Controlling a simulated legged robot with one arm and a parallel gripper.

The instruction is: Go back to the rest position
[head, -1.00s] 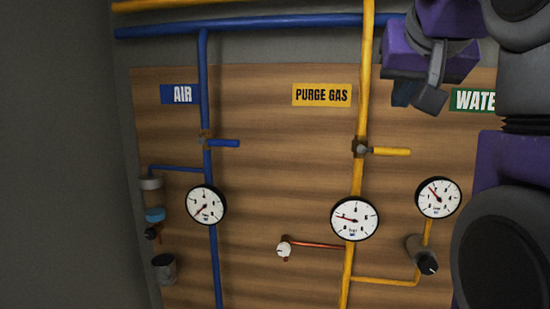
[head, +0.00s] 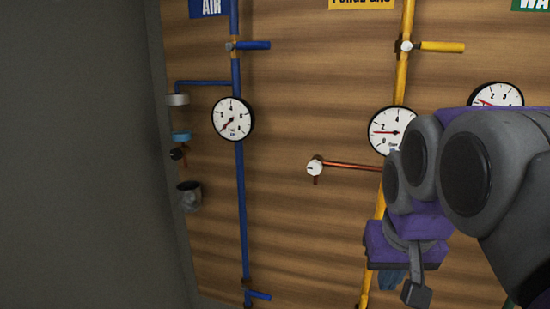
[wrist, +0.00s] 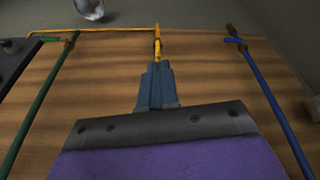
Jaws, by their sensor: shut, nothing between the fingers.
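My gripper (head: 392,279) hangs low at the right of the head view, below my folded purple and grey arm, and is partly hidden by the arm's parts. In the wrist view my gripper (wrist: 158,68) is shut and empty, with its blue-grey fingers together. The fingertips overlap the yellow pipe's lower end (wrist: 157,42) in that view; I cannot tell the gap between them.
The wooden panel (head: 305,230) carries a blue pipe (head: 240,195) with a gauge (head: 233,119), and a yellow pipe (head: 404,75) with another gauge (head: 391,130). The grey wall (head: 75,150) at left is bare.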

